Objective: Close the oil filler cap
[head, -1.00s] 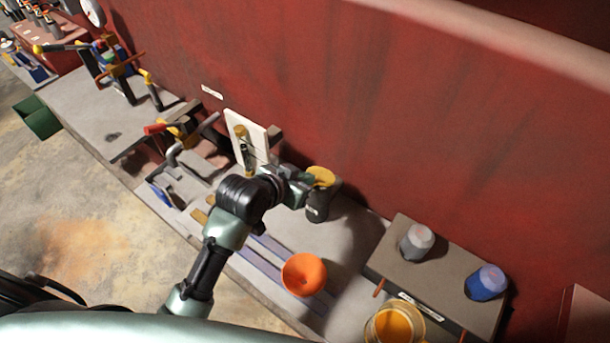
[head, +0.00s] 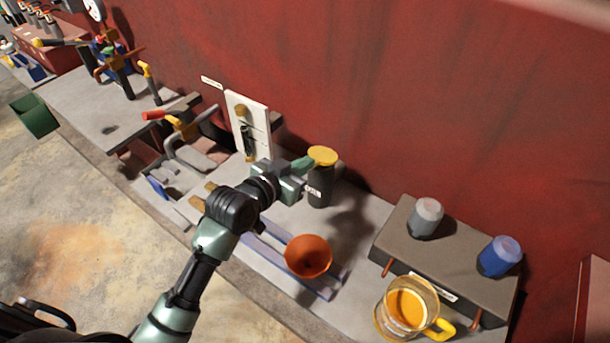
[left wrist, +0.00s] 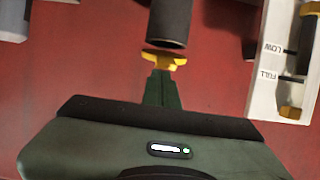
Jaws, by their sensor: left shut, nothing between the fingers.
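The yellow oil filler cap (head: 322,155) shows at the top of the dark filler neck (head: 320,188) in the head view. In the left wrist view the scene is upside down. There the cap (left wrist: 165,60) lies just past the open-looking end of the neck (left wrist: 171,22), and I cannot tell whether it is seated. My left gripper (head: 304,166) is shut, with its fingertips close beside the cap's left edge. In the left wrist view the shut fingers (left wrist: 162,88) point at the cap; contact is unclear. My right gripper is not in view.
A white LOW/FULL gauge board (head: 249,125) stands left of the neck. An orange funnel (head: 308,257), a jug of amber liquid (head: 405,308) and a grey box (head: 440,255) with grey and blue caps lie right. A red wall (head: 400,90) rises behind.

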